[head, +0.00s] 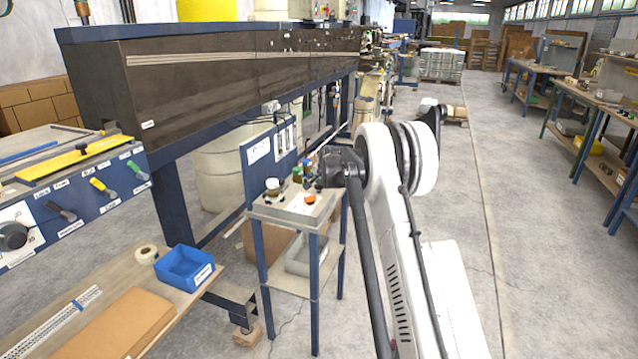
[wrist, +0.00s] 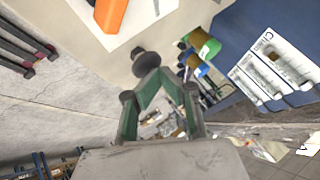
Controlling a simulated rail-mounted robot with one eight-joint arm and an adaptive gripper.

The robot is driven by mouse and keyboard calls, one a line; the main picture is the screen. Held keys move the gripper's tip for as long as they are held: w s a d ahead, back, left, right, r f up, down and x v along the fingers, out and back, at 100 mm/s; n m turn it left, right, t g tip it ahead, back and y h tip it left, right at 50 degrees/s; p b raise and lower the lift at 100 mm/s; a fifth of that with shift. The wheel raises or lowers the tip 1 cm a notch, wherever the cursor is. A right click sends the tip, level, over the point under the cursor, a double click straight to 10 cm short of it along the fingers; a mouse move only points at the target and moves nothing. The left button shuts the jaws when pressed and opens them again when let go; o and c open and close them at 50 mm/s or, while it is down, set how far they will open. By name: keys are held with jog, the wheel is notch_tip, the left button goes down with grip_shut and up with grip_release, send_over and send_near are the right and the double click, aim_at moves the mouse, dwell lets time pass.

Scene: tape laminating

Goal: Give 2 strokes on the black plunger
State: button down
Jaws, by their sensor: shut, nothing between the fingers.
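A dark round knob on a short stem, which looks like the black plunger (wrist: 145,62), stands on the small stand's top just beyond my fingertips in the wrist view. My gripper (wrist: 157,80) is shut and empty, with its green-lined fingers meeting close to the knob. I cannot tell whether they touch it. In the head view my gripper (head: 326,177) is a dark shape over the right back edge of the small stand (head: 290,215). It hides much of that corner, and I cannot make out the plunger there.
On the stand are an orange object (head: 310,199), a brown jar with a pale lid (head: 272,186) and a green-topped container (head: 297,174). A blue panel (wrist: 255,50) with white cards rises beside it. A blue bin (head: 185,268) sits on the bench at left.

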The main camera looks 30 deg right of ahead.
jog(key=shift+f, duration=0.2)
jog(key=shift+r, duration=0.15)
dwell(0.3)
jog(key=shift+r+p, duration=0.4)
jog(key=shift+r, duration=1.2)
jog(key=shift+r+p, duration=0.9)
jog(key=shift+r, duration=1.6)
notch_tip(320, 180, up, 4)
jog(key=p, duration=0.6)
